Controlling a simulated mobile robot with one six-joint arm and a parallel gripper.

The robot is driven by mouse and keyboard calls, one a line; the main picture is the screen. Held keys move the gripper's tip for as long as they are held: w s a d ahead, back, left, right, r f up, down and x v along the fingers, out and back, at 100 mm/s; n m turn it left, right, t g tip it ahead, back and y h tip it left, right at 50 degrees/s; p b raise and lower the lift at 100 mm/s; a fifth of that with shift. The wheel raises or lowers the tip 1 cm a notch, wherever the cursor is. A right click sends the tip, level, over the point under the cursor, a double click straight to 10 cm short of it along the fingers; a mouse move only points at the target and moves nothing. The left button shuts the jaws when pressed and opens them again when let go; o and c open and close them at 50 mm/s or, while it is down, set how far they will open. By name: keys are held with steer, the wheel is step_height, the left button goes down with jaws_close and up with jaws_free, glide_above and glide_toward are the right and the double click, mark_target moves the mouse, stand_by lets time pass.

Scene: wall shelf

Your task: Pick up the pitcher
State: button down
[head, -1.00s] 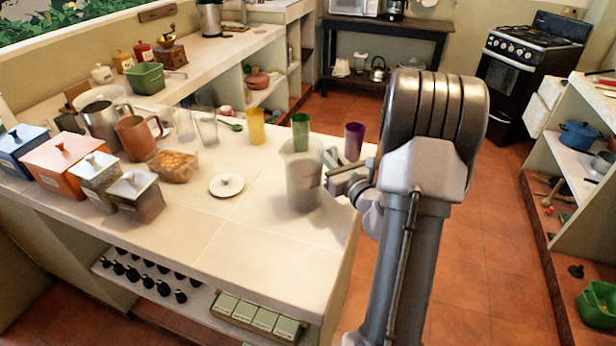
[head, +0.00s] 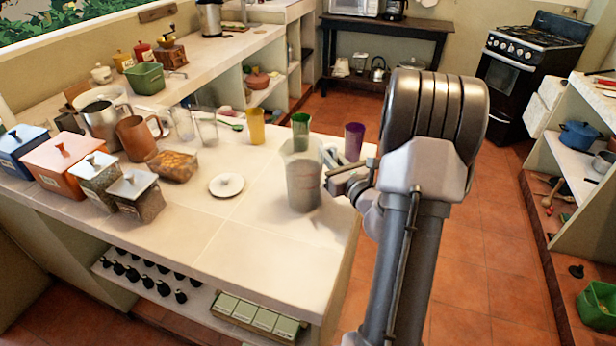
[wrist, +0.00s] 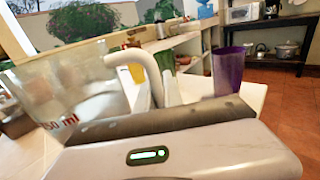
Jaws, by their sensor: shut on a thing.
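The pitcher (head: 303,180) is a clear measuring jug with red markings, upright near the right end of the white counter. In the wrist view the pitcher (wrist: 70,95) fills the left side, with red "ml" print and a pale curved handle. My gripper (head: 338,178) is at the pitcher's right side, by the handle, and is shut on it. The fingertips are mostly hidden behind the gripper body in the wrist view. I cannot tell whether the pitcher's base touches the counter.
Green (head: 301,131), yellow (head: 257,126) and purple (head: 354,141) cups stand behind the pitcher. A white lid (head: 227,185) lies to its left. Canisters, a brown mug (head: 137,138) and a metal pitcher (head: 103,126) crowd the left. The front counter (head: 255,235) is clear.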

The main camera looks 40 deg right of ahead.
steer(key=shift+r, duration=0.15)
steer(key=s+d+r+p, duration=0.2)
steer(key=s, duration=0.5)
steer(key=s+d+r+p, duration=0.2)
steer(key=s+d+p, duration=0.1)
steer(key=s, duration=0.5)
steer(key=shift+d+r+p, duration=0.2)
steer(key=shift+r+p, duration=0.15)
steer(key=shift+r, duration=0.05)
stand_by(2.1)
